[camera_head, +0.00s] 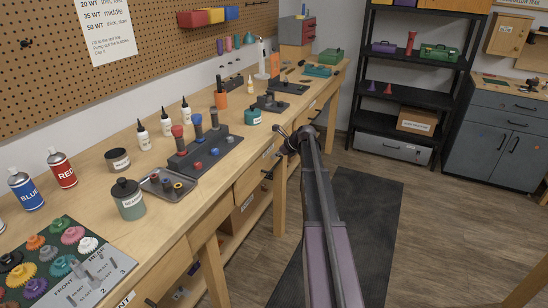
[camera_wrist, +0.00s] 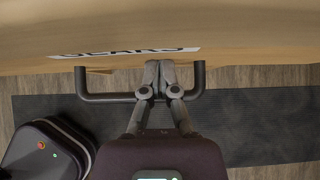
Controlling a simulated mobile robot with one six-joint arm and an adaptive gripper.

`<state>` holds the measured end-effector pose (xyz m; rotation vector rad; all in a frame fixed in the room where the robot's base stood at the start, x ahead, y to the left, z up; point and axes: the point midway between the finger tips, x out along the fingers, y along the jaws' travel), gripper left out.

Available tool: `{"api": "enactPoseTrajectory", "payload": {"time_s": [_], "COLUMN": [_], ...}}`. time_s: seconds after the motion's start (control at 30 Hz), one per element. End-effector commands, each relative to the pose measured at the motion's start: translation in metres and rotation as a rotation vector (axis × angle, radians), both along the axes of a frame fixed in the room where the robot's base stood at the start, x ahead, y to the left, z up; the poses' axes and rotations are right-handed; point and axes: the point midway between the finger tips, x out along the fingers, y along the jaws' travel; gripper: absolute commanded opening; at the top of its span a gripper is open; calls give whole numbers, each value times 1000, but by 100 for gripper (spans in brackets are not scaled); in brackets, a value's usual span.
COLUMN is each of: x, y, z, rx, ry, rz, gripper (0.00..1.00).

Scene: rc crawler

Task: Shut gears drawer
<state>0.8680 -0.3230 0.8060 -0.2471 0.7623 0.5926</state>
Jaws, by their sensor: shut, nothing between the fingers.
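The gears drawer shows in the wrist view as a wooden front (camera_wrist: 230,42) with a white label, partly cut off and seen upside down. Its black bar handle (camera_wrist: 112,97) spans the middle of the picture. My gripper (camera_wrist: 157,66) is shut and empty, its fingertips between the two ends of the handle, at or very near the drawer front. I cannot tell whether they touch it. In the head view my gripper (camera_head: 285,131) is at the bench's front edge, and my arm hides part of that area. How far the drawer stands out is unclear.
The long workbench (camera_head: 115,185) carries bottles, cans, a grey block and a gear board (camera_head: 60,262). A dark mat (camera_head: 365,215) lies on the floor in front. Black shelves (camera_head: 410,100) and a grey cabinet (camera_head: 500,140) stand at the back.

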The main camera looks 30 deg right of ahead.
Motion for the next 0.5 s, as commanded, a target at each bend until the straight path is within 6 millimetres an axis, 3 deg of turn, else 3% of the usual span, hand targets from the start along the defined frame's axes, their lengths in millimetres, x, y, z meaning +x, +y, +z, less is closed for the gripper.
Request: {"api": "enactPoseTrajectory", "payload": {"time_s": [0.23,0.5], "x": [1,-20], "y": [-3,-19], "z": [2,2], "rx": [6,3], "ry": [-10,-4], "rz": [-4,0], "gripper": [0,0]}}
